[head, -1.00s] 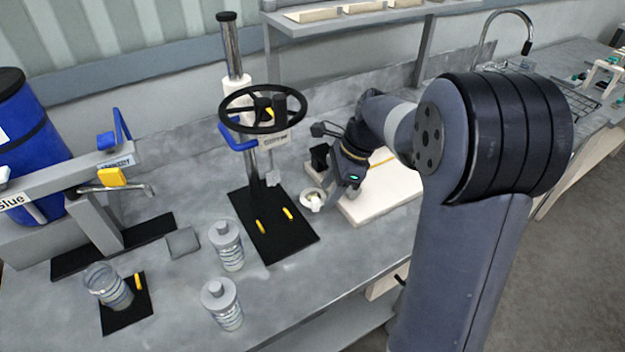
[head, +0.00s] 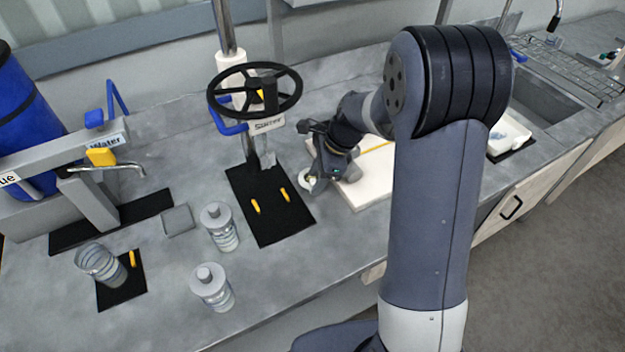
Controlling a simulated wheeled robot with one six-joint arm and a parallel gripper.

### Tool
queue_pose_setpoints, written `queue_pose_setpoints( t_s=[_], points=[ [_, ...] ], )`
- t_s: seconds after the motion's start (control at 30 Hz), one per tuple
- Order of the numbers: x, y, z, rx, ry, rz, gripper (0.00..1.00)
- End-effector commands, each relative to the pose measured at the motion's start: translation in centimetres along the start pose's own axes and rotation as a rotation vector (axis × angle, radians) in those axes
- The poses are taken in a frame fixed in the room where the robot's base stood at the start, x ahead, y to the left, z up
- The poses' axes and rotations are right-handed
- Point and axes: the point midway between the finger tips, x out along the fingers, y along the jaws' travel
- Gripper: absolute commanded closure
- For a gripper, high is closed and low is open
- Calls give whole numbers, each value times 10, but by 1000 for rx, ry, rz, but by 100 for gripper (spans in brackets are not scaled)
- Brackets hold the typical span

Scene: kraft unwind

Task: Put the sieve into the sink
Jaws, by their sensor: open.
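My gripper (head: 327,178) is open, low over the left end of a white board. A small round pale object (head: 310,184) shows at its fingertips, mostly hidden by them. It may be the sieve, but it is too small and covered to be sure. I cannot tell whether the fingers touch it. The sink (head: 540,97) is a dark, sunken basin in the counter at the upper right, beyond my arm. Its left part is hidden behind my arm.
The white board (head: 371,188) lies under my gripper. A press with a black handwheel (head: 254,90) stands to its left on a black mat (head: 268,215). Two lidded jars (head: 220,226) (head: 212,287) stand further left. A white tray (head: 508,134) lies before the sink. A tap (head: 555,22) stands behind it.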

Motion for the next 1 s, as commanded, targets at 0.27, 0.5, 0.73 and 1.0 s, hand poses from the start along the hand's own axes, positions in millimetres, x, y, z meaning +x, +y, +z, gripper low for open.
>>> queue_pose_setpoints(
  t_s=[0.27, 0.5, 0.73, 1.0],
  points=[
    [22, 0, 0, 0, 0, 0, 55],
    [22, 0, 0, 0, 0, 0, 61],
    [22, 0, 0, 0, 0, 0, 80],
    [22, 0, 0, 0, 0, 0, 100]
  ],
)
